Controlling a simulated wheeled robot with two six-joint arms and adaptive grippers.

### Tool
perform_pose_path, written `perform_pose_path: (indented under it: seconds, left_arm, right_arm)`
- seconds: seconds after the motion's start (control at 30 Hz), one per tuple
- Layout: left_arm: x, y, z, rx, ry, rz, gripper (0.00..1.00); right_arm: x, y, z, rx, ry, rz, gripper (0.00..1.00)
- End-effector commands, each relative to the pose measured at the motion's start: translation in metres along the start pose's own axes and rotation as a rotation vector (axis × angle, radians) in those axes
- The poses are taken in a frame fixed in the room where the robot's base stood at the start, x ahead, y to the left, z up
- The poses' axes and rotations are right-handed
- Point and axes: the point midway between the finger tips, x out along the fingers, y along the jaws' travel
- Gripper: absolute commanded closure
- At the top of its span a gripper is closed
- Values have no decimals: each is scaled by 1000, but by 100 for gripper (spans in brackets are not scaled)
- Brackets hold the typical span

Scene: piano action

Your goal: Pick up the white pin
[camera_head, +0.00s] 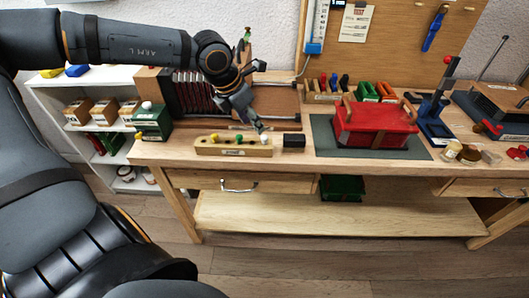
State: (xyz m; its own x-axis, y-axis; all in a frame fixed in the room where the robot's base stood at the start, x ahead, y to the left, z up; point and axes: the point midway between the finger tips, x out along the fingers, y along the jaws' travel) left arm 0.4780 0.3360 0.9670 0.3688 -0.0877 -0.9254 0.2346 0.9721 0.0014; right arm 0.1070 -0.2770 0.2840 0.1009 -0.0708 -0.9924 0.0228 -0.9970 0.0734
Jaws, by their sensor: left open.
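A long pale wooden block (233,150) with a row of small coloured pins stands near the front edge of the workbench. A yellow pin (214,137) and a green pin (239,138) show on its top. A small pale spot, which looks like the white pin (263,139), is near the block's right end, just below my gripper's fingertips. My left gripper (254,122) reaches down over the right part of the block and is open. I cannot tell whether its fingers touch the white pin. My right gripper is not in view.
A small black box (293,141) sits close to the right of the block. A red case (374,124) stands on a dark mat (325,144) further right. A green box (152,122) stands at the left bench end. A wooden rack and a piano-action part are behind my gripper.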

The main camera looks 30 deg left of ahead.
Motion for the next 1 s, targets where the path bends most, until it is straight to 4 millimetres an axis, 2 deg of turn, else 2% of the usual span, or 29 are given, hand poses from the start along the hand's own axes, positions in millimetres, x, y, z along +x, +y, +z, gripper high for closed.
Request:
perform_pose_path:
  seconds: [0.03,0.1,0.2,0.47,0.8,1.0]
  left_arm:
    - [12,0,-3,0,-4,6,53]
    - [13,0,0,-1,4,3,53]
    - [24,0,1,-1,1,2,53]
    - [32,-2,2,-1,0,1,53]
    - [78,-6,9,-1,0,1,53]
    - [81,-6,10,-2,-4,-1,53]
  right_arm:
    - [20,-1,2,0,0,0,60]
    - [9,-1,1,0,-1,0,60]
    - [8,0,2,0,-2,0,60]
    - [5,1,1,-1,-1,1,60]
    - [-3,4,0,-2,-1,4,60]
    - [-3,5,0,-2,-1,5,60]
